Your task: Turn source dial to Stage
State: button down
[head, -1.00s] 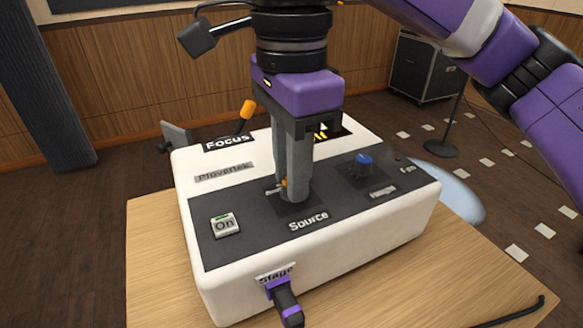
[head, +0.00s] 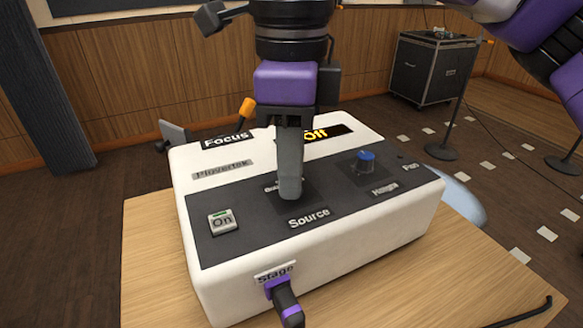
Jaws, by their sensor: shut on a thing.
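The white control box (head: 330,238) with a dark top panel stands on a wooden table. My gripper (head: 290,193) points straight down over the Source label (head: 309,218) and is shut on the source dial, which its fingers hide. Part of the small lettering behind the dial shows, but I cannot read which setting the dial points to. A Stage label (head: 275,272) is on the front face, above a plug with a purple band (head: 285,303).
A blue knob (head: 363,161) stands right of my gripper. An On button (head: 222,222) is at the left of the panel. An orange-tipped lever (head: 246,108) rises behind the Focus label (head: 226,140). The wooden table (head: 150,255) has bare room at left and right front.

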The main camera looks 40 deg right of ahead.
jog(key=shift+m, duration=1.2)
jog(key=c, duration=1.2)
grip_release()
jog(key=shift+c, duration=0.2)
jog(key=shift+r+p, duration=0.95)
jog(key=shift+r, duration=2.95)
